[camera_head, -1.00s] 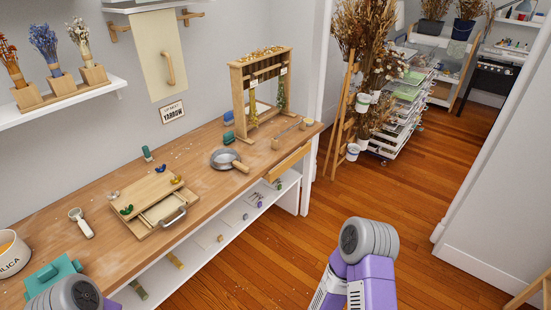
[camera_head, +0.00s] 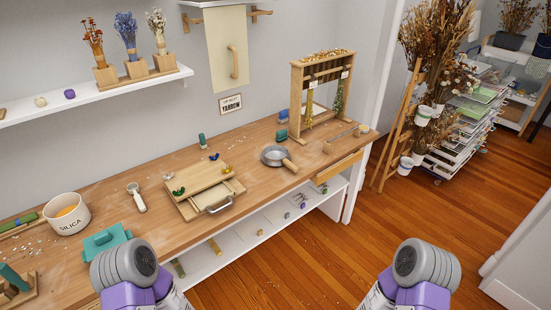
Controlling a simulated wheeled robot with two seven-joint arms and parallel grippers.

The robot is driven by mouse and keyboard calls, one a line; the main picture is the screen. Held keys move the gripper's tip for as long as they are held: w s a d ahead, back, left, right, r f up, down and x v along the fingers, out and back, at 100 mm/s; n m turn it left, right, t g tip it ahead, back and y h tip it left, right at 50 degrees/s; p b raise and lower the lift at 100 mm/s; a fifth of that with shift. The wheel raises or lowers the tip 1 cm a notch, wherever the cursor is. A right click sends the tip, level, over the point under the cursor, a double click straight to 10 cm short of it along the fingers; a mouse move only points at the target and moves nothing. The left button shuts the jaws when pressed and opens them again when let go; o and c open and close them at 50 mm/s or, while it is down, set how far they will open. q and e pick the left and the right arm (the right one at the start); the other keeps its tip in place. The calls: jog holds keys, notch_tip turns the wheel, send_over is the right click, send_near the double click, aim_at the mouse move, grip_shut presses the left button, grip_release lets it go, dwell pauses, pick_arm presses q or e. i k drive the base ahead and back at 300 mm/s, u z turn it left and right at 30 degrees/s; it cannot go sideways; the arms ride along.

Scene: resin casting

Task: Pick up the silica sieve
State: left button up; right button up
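A round grey pan-like tool with a short wooden handle (camera_head: 275,156), which looks like the silica sieve, lies on the wooden workbench (camera_head: 240,146). Its handle points to the lower right, and nothing touches it. Only rounded grey and purple links of my two arms show at the bottom edge, in front of the bench. Neither gripper's fingers can be seen.
A wooden press with a metal handle (camera_head: 203,187), a white scoop (camera_head: 136,198) and a teal box (camera_head: 105,241) lie between tub and sieve. A wooden drying rack (camera_head: 295,100) stands behind the sieve. A wooden mallet (camera_head: 342,139) lies right of it.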

aim_at(273, 155)
jog(key=z, duration=1.25)
jog(key=i, duration=2.5)
jog(key=u, duration=2.05)
